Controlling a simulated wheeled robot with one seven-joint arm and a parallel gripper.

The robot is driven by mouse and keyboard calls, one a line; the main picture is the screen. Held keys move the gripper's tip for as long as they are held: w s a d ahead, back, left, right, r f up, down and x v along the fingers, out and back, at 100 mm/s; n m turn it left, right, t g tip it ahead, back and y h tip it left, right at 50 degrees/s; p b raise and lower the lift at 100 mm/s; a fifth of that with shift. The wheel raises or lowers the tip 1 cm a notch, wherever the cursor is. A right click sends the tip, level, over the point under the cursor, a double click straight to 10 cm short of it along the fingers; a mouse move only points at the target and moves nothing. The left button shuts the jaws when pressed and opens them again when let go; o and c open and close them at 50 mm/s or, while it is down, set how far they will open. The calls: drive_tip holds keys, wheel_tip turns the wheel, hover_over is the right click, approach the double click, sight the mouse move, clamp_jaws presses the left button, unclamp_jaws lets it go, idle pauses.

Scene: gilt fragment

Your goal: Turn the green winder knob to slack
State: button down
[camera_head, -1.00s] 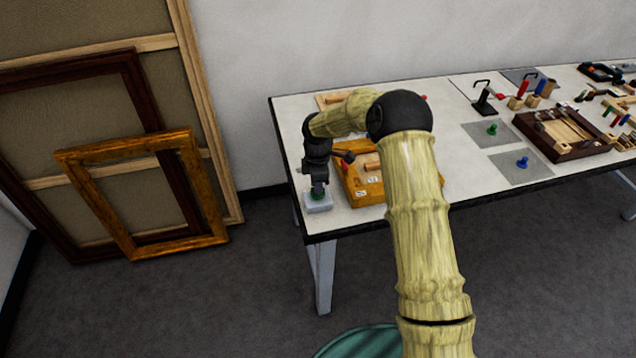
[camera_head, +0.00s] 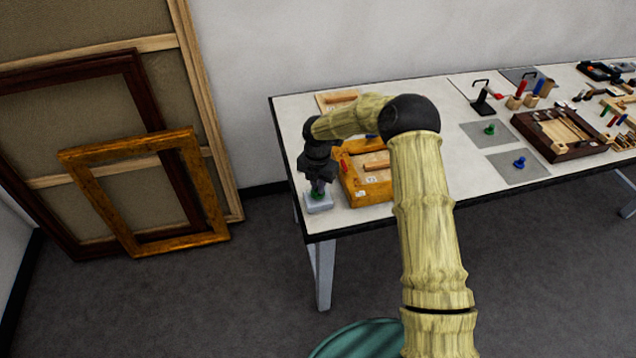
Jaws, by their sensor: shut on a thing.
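The green winder knob (camera_head: 317,195) sits on a small pale block (camera_head: 319,206) at the left front corner of the table. Only a little green shows under my gripper. My gripper (camera_head: 318,189) points down over the block and is shut on the green winder knob. The fingers are small and dark here, and the knob's turn angle cannot be made out.
An orange wooden tray (camera_head: 357,188) stands just right of the block, close to my gripper. Grey mats with a green knob (camera_head: 489,129) and a blue knob (camera_head: 519,163) lie farther right. Picture frames (camera_head: 150,252) lean on the wall at left.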

sight(317, 188)
drive_tip(key=n, duration=0.2)
drive_tip(key=n+p, duration=0.1)
drive_tip(key=n, duration=0.1)
drive_tip(key=shift+w+a+r+n, duration=0.1)
drive_tip(key=shift+r+n, duration=0.05)
drive_tip(key=shift+n, duration=0.15)
drive_tip(key=shift+n+p, duration=0.35)
drive_tip(key=shift+n, duration=1.65)
drive_tip(key=c, duration=1.5)
unclamp_jaws()
wheel_tip(317, 188, up, 17)
drive_tip(key=b, duration=0.3)
drive_tip(key=shift+r, duration=0.1)
